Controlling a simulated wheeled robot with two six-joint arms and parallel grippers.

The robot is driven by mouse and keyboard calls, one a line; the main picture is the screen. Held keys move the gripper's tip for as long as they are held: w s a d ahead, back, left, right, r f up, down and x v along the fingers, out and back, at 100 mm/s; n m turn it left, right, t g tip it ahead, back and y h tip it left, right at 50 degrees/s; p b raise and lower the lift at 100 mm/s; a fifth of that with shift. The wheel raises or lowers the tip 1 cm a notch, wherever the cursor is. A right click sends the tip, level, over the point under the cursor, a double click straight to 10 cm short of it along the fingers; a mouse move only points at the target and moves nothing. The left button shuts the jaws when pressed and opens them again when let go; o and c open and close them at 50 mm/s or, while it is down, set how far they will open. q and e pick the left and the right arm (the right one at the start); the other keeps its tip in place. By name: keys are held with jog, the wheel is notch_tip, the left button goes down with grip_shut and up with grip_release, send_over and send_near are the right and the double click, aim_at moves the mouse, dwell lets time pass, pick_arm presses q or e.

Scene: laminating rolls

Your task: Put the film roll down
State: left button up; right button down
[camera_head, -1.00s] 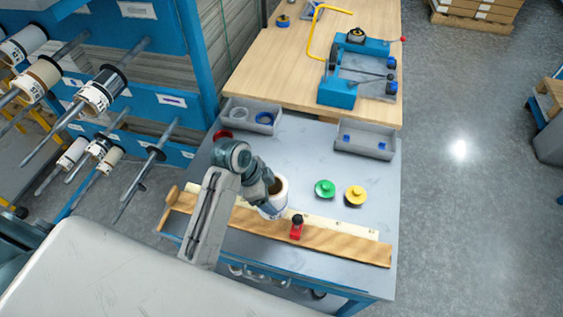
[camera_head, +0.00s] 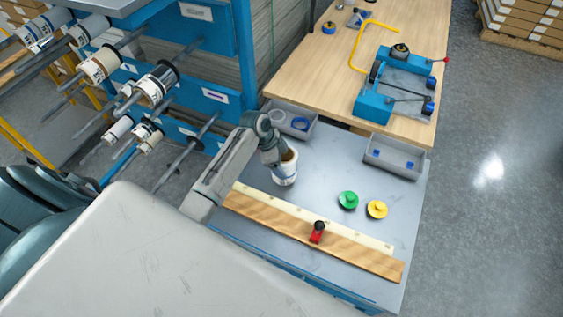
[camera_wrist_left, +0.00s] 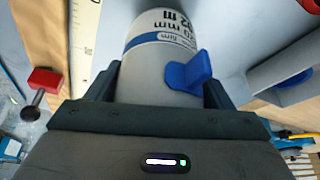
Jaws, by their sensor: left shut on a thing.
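My right gripper is not in view.
A wooden ruler board (camera_head: 310,235) with a red knobbed slider (camera_head: 317,232) lies along the front. Green (camera_head: 348,200) and yellow (camera_head: 377,209) knobbed discs stand right of the roll. Grey bins (camera_head: 292,122) (camera_head: 394,157) line the back. A roll rack (camera_head: 150,90) stands left.

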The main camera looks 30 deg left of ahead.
pick_arm(q)
jog(key=shift+f+p, duration=0.3)
jog(key=shift+f, duration=0.6)
jog(key=o, duration=1.2)
jog(key=shift+f, duration=0.1)
